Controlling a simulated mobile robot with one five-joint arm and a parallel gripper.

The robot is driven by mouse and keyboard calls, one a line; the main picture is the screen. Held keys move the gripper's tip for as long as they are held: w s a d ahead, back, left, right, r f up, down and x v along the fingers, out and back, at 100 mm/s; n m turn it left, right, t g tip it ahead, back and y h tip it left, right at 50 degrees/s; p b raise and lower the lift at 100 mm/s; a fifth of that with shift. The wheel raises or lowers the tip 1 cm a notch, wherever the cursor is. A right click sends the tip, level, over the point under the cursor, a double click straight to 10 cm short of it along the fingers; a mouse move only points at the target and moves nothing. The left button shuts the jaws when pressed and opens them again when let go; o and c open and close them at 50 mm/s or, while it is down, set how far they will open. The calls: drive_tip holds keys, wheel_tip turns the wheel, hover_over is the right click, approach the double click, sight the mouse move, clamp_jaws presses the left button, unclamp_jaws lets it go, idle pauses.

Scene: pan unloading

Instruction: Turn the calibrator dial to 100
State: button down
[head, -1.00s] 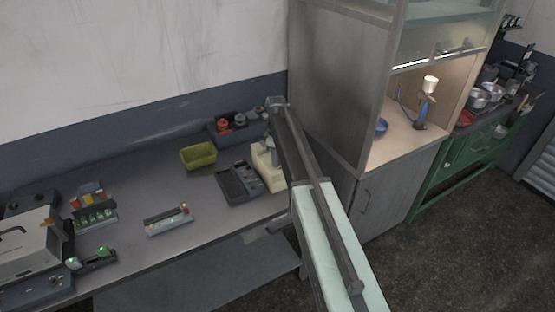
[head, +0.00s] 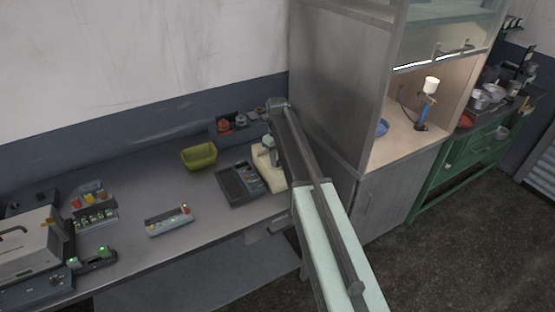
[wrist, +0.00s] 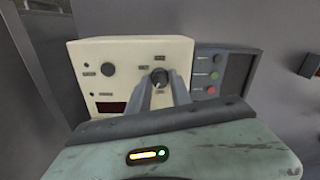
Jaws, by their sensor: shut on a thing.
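The calibrator is a cream box (wrist: 90,58) that fills the middle of the wrist view. Its dark round dial (wrist: 159,76) has small labels around it, too blurred to read. My gripper (wrist: 162,84) is shut on the dial, one grey finger on each side. The calibrator's dark red display (wrist: 110,107) shows at lower left, partly behind my gripper, with no readable number. In the head view the cream calibrator (head: 268,180) stands at the right end of the bench, largely hidden by my arm.
A dark unit (wrist: 222,72) with green and red buttons stands right beside the calibrator. A tall grey cabinet (head: 335,80) closes off the right.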

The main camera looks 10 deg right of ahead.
sight(278, 161)
drive_tip(key=m, duration=0.5)
drive_tip(key=shift+m, duration=0.3)
idle(0.4)
drive_tip(key=c, duration=1.2)
unclamp_jaws()
drive_tip(key=shift+o, duration=0.2)
wheel_tip(278, 161, up, 8)
drive_tip(key=p, duration=0.8)
drive_tip(key=shift+f, duration=0.1)
